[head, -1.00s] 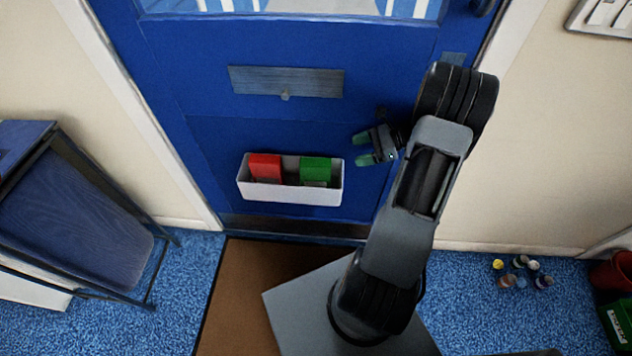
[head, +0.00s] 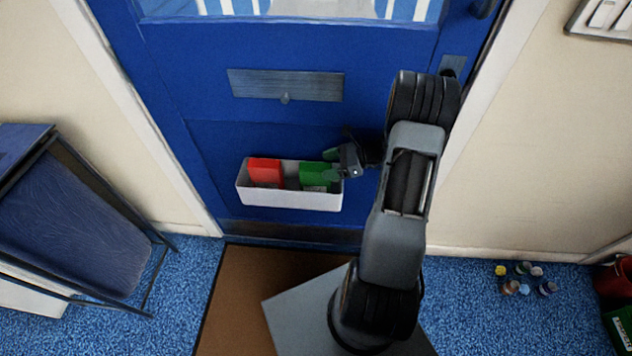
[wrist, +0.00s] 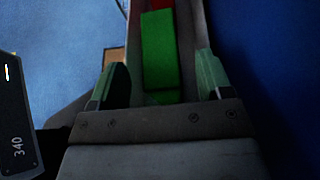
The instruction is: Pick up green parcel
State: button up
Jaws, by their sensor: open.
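The green parcel (head: 314,175) stands in the right part of a white box (head: 290,200) on the blue door. A red parcel (head: 265,172) stands to its left in the same box. My gripper (head: 331,164) is open at the right end of the box, close to the green parcel and partly in front of it. In the wrist view, the green parcel (wrist: 160,52) shows ahead, between the lines of my two green fingertips (wrist: 162,82). The red parcel shows beyond it. I cannot tell whether a fingertip touches the parcel.
A grey letter plate (head: 286,84) is on the door above the box. A dark folded chair-like frame (head: 70,220) stands at the left. Several small pots (head: 522,284) are on the blue carpet at the right. A brown mat (head: 240,290) lies below the door.

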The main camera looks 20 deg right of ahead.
aim_at(320, 167)
jog(key=shift+x, duration=1.55)
jog(key=shift+c, duration=0.3)
grip_shut()
jog(key=shift+r, duration=0.1)
